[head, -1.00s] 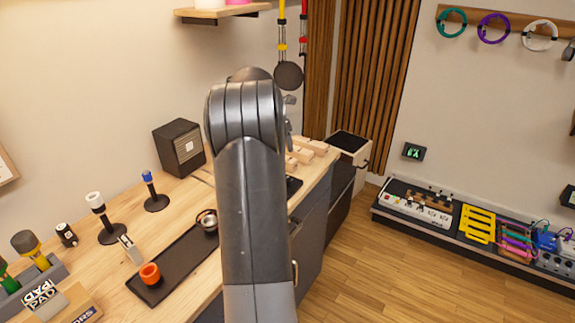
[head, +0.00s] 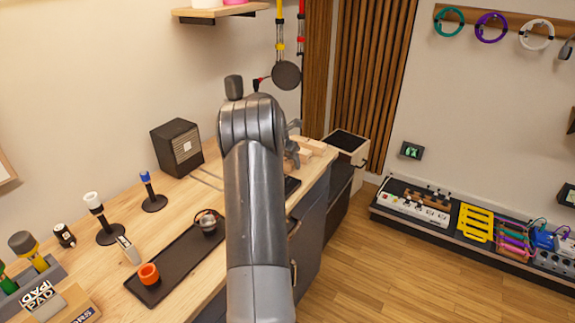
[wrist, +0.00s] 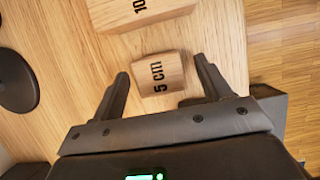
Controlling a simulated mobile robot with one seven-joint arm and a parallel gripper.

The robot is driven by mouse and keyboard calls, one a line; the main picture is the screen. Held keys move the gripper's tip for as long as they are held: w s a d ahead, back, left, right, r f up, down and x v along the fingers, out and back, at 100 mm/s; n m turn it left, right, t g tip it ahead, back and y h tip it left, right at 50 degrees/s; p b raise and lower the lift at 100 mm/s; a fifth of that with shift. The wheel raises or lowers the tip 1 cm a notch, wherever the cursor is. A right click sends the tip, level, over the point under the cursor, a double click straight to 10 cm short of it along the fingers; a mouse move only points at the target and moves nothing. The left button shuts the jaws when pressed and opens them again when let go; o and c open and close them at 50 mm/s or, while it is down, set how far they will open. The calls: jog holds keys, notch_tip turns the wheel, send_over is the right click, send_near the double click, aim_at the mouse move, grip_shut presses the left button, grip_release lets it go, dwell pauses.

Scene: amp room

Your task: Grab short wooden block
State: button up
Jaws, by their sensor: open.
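The short wooden block (wrist: 161,77), marked "5 cm", lies on the wooden worktop in the wrist view. My gripper (wrist: 162,69) is open, with one finger on each side of the block. Small gaps show between the fingers and the block, and nothing is held. In the head view my arm hides most of the area; part of my gripper (head: 293,143) shows beside the wooden blocks at the far end of the worktop. The short block cannot be picked out there.
A larger wooden block (wrist: 150,10), marked "10", lies just beyond the short one. A dark round base (wrist: 17,82) stands at left in the wrist view. The worktop's edge (wrist: 246,50) is close at right. A black speaker (head: 177,147) and dark tray (head: 180,260) share the worktop.

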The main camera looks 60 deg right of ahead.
jog(key=shift+f, duration=0.1)
jog(key=shift+c, duration=0.3)
jog(key=c, duration=1)
